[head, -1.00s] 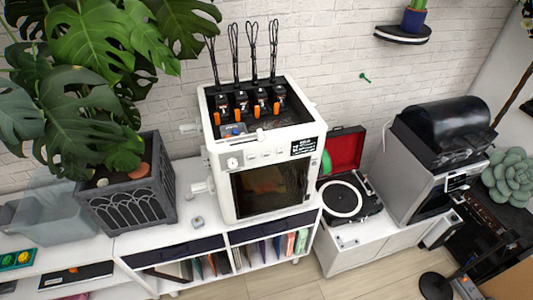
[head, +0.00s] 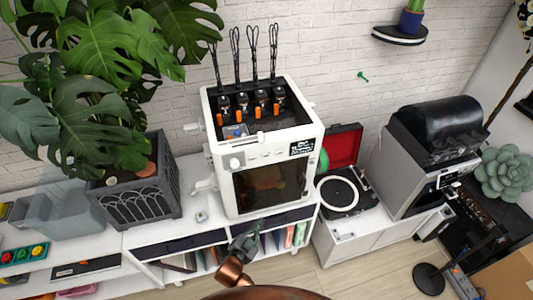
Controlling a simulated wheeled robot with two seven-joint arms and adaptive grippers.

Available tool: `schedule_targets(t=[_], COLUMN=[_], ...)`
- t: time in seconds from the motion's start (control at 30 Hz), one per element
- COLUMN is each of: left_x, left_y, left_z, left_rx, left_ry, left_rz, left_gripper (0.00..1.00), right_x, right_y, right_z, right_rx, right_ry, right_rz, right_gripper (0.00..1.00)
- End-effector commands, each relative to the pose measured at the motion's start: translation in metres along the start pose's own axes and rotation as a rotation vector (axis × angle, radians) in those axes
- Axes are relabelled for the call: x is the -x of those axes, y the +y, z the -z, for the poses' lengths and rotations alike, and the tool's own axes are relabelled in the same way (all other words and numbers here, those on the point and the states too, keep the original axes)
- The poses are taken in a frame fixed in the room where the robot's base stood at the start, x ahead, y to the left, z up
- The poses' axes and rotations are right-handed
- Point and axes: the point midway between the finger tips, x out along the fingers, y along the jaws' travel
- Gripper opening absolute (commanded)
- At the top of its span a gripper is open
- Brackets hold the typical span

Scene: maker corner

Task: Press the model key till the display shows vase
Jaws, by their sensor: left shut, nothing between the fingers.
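The white 3D printer (head: 226,190) stands on the white shelf unit, in the middle of the head view. Its small dark display (head: 302,147) sits at the right end of the front panel, with light text too small to read. A row of small pale keys (head: 266,155) lies left of the display, and a round white knob (head: 235,163) is at the panel's left. I cannot tell which key is the model key. My left gripper (head: 245,240) is shut and empty, below the printer in the picture and apart from the keys. My right gripper is not in view.
A large potted plant (head: 140,205) stands left of the printer, its leaves reaching toward the printer's upper left. A record player (head: 340,194) with a raised red lid is close on the right. A grey machine (head: 400,170) stands further right. A small grey object (head: 201,217) lies on the shelf.

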Motion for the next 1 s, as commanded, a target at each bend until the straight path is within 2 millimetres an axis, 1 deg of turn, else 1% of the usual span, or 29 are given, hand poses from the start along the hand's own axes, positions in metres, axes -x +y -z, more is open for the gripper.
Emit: schedule_targets(t=[0.03, 0.07, 0.1, 0.17, 0.2, 0.3, 0.4, 0.43, 0.5, 0.6, 0.7, 1.0], left_x=[0.002, 0.004, 0.006, 0.012, 0.017, 0.030, 0.043, 0.047, 0.053, 0.059, 0.060, 0.059], left_y=[-0.012, -0.018, -0.025, -0.036, -0.043, -0.058, -0.070, -0.073, -0.077, -0.081, -0.082, -0.083], left_z=[0.037, 0.057, 0.082, 0.120, 0.143, 0.194, 0.233, 0.242, 0.258, 0.270, 0.273, 0.273], left_rx=[-0.019, -0.030, -0.045, -0.069, -0.081, -0.112, -0.133, -0.138, -0.148, -0.155, -0.158, -0.158], left_ry=[0.050, 0.078, 0.115, 0.169, 0.203, 0.279, 0.337, 0.351, 0.375, 0.395, 0.401, 0.401], left_rz=[0.016, 0.026, 0.039, 0.059, 0.073, 0.104, 0.131, 0.138, 0.149, 0.159, 0.162, 0.162], left_gripper=[0.00, 0.00, 0.00, 0.00, 0.00, 0.00, 0.00, 0.00, 0.00, 0.00, 0.00, 0.00], right_x=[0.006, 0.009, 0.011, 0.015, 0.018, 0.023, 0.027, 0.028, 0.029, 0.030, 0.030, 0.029], right_y=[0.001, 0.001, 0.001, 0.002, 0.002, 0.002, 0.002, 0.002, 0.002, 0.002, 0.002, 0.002], right_z=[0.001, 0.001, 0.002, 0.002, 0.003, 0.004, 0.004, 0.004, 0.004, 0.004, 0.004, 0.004], right_rx=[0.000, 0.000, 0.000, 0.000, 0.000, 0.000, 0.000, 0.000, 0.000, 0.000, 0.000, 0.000], right_ry=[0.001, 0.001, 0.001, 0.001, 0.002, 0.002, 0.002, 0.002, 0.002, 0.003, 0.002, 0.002], right_rz=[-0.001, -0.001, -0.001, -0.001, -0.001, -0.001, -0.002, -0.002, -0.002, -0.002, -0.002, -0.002], right_gripper=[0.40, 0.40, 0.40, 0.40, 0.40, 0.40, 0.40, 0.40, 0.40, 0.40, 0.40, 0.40])
